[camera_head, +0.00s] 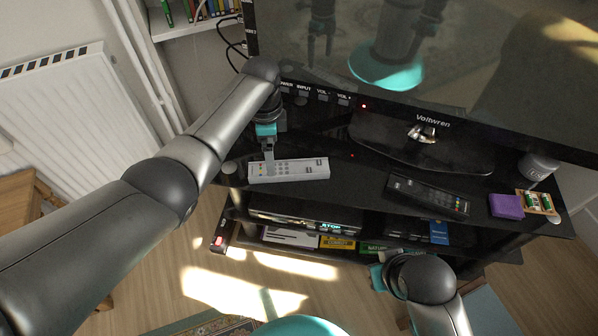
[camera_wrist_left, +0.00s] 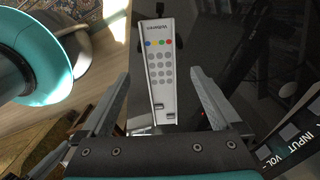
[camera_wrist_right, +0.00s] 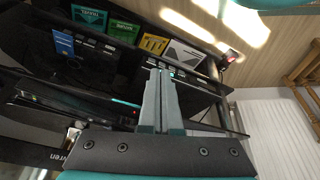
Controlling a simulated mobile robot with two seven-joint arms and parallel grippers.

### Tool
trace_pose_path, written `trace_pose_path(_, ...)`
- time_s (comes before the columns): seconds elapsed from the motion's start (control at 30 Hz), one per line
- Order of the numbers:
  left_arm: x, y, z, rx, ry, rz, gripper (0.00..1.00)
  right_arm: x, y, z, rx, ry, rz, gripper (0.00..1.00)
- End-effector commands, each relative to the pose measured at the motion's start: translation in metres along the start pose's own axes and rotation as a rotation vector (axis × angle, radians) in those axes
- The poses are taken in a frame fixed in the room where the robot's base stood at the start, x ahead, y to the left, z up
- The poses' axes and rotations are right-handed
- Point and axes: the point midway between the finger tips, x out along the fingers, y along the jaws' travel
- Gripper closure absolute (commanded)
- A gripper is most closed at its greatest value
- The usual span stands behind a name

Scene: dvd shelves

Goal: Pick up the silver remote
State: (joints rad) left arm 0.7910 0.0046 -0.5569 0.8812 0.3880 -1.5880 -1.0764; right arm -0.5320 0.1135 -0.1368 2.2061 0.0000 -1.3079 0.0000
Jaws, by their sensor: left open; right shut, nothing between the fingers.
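The silver remote (camera_head: 300,169) lies on the black TV stand's top at its left end, below the TV. In the left wrist view the silver remote (camera_wrist_left: 160,62) lies lengthwise between the spread fingers, with coloured and grey buttons facing up. My left gripper (camera_head: 268,168) is over the remote's left end in the head view. It is open, with a finger on each side in the left wrist view (camera_wrist_left: 160,88); whether they touch it I cannot tell. My right gripper is shut and empty in the right wrist view (camera_wrist_right: 160,75), low in front of the stand's shelves.
A black remote (camera_head: 428,196) lies on the stand right of the silver one. A purple box (camera_head: 506,206), a battery tray (camera_head: 537,203) and a mug (camera_head: 538,166) are at the right end. The TV (camera_head: 430,70) stands close behind. DVD cases (camera_wrist_right: 125,27) fill the lower shelf.

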Motion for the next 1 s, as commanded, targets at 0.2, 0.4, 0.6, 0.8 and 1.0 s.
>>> trace_pose_path(0.2, 0.008, 0.000, 0.000, 0.001, 0.000, 0.000, 0.03, -0.009, 0.001, -0.004, 0.000, 0.015, 0.001, 1.00)
trace_pose_path(0.4, 0.015, 0.000, 0.000, 0.000, 0.000, 0.000, 0.03, -0.019, 0.001, -0.008, 0.001, 0.032, 0.002, 1.00)
trace_pose_path(0.6, 0.031, 0.000, 0.001, 0.000, 0.000, 0.001, 0.03, -0.033, -0.002, -0.015, -0.003, 0.088, -0.004, 1.00)
trace_pose_path(0.8, 0.044, 0.000, 0.002, 0.000, 0.000, 0.000, 0.03, -0.030, -0.016, -0.036, -0.016, 0.236, -0.041, 1.00)
trace_pose_path(1.0, 0.052, 0.000, 0.001, 0.001, 0.000, 0.000, 0.03, -0.023, -0.029, -0.049, -0.021, 0.348, -0.073, 1.00)
